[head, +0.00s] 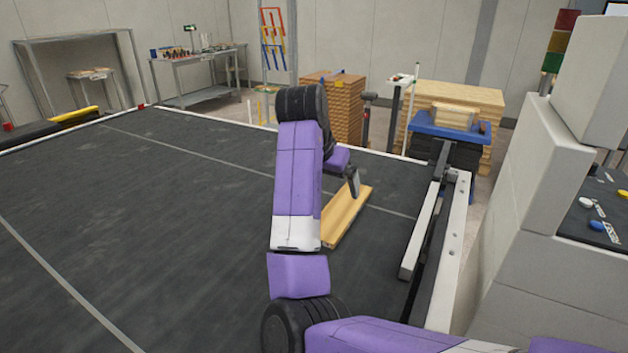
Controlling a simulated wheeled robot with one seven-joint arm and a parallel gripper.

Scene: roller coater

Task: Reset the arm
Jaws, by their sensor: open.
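My arm reaches forward over the dark flat bed (150,220) in the head view. My gripper (353,182) shows just right of the arm's far end, low near a wooden board (346,218). The board lies flat on the bed, lengthwise away from me, with its near left part beside my arm. The gripper is open, and only part of its fingers shows. I cannot tell whether a finger touches the board.
A metal guide rail (440,240) runs along the bed's right side. Right of it stands a grey machine body (560,200) with a button panel. Stacked wood (335,105) and a blue-topped cart (450,130) stand behind. The bed's left is clear.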

